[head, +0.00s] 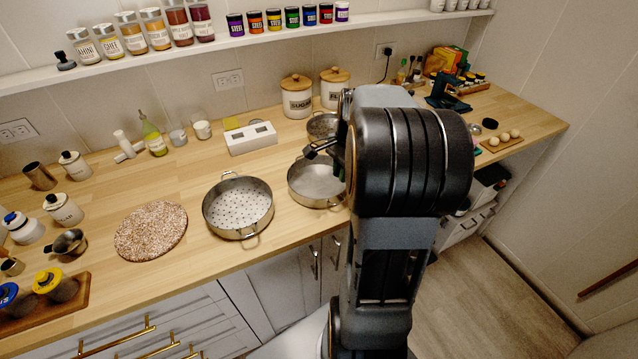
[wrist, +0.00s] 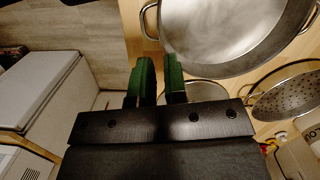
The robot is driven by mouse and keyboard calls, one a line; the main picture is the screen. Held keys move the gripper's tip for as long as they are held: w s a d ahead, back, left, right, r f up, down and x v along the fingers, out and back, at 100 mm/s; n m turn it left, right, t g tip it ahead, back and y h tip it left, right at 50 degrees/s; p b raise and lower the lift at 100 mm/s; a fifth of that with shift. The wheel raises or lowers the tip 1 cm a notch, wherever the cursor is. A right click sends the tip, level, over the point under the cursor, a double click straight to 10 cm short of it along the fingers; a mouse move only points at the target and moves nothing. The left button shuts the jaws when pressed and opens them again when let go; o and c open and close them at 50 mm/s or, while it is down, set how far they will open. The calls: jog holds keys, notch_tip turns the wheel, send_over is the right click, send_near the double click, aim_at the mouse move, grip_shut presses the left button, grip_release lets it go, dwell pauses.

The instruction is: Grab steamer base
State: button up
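The steamer base, a shallow round metal pot with a plain inside (head: 312,185), stands on the wooden counter, partly behind my arm. It fills the top right of the wrist view (wrist: 235,40), with a loop handle on its left side. My gripper (head: 322,148) is over the pot's far side in the head view. In the wrist view its two green fingers (wrist: 159,62) are apart with nothing between them, pointing toward the pot's rim near the handle. No contact with the pot shows. A perforated steamer pan (head: 238,205) stands to the left of the base.
A metal colander (head: 322,125) stands behind the base, near the sugar canister (head: 297,97). Another round metal vessel (wrist: 195,91) shows partly behind the fingers in the wrist view. A round speckled mat (head: 150,230) lies left.

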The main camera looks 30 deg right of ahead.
aim_at(338, 195)
jog(key=shift+a+f, duration=0.25)
jog(key=shift+f, duration=1.85)
jog(key=shift+a+f, duration=0.2)
jog(key=shift+f, duration=1.9)
grip_shut()
jog(key=shift+r, duration=0.1)
